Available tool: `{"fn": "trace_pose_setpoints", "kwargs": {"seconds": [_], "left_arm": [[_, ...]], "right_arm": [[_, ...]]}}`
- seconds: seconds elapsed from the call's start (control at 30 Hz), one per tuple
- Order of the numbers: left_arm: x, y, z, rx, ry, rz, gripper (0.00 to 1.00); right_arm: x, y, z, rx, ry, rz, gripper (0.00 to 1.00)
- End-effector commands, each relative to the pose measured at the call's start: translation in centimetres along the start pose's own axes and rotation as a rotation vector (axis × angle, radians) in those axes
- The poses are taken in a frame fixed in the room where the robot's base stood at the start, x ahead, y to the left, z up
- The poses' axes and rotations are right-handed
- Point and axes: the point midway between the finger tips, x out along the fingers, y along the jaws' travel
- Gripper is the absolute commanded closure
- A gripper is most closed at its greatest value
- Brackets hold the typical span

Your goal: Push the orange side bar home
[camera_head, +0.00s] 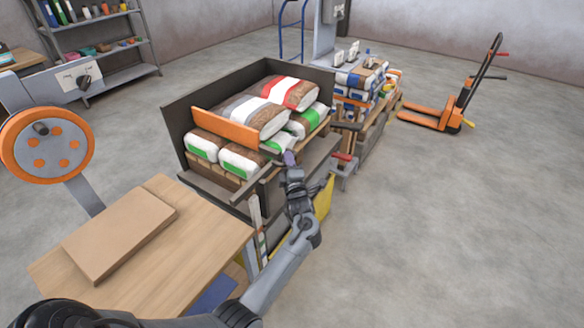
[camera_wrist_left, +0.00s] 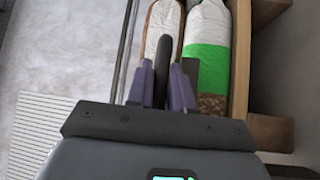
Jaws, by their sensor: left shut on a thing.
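The orange side bar (camera_head: 226,130) is a flat board at the near left of the bag stack, against the front bags. My left gripper (camera_head: 289,158) is at the near right corner of the stack, to the right of the bar and apart from its orange face. In the left wrist view its purple fingers (camera_wrist_left: 163,88) are shut on a dark, rounded handle-like piece (camera_wrist_left: 164,52), with bags just beyond. I cannot tell whether this piece joins the orange bar. The orange bar does not show in the wrist view. My right gripper is not in view.
White, brown and green bags (camera_head: 240,160) fill a dark-walled bay (camera_head: 178,118). A wooden table (camera_head: 205,238) with a brown slab (camera_head: 120,232) stands at the near left. A second bag stack (camera_head: 360,80) and an orange pallet truck (camera_head: 445,112) stand behind. The floor at right is clear.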

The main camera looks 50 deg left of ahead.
Motion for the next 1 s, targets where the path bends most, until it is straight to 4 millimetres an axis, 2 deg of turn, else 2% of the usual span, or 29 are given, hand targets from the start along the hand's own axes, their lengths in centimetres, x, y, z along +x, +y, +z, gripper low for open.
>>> {"fn": "trace_pose_setpoints", "kwargs": {"seconds": [0.13,0.17,0.3,0.67,0.87,1.0], "left_arm": [[-0.1,-0.5,0.2,0.004,-0.009,-0.01,1.0],[-0.1,-0.5,0.2,0.004,-0.009,-0.01,0.78],[-0.1,-0.4,0.2,0.003,-0.008,-0.008,0.59],[-0.5,-0.2,0.1,0.001,-0.005,-0.005,0.59],[-2.7,-0.1,0.1,0.0,-0.005,-0.007,0.59],[-5.2,-0.1,0.2,0.0,-0.007,-0.008,0.59]], "right_arm": [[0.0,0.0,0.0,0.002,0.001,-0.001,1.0],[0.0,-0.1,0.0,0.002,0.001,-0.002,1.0],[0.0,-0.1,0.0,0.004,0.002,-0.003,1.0],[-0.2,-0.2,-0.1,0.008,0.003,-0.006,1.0],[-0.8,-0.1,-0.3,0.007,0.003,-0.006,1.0],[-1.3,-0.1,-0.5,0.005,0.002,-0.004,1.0]]}}
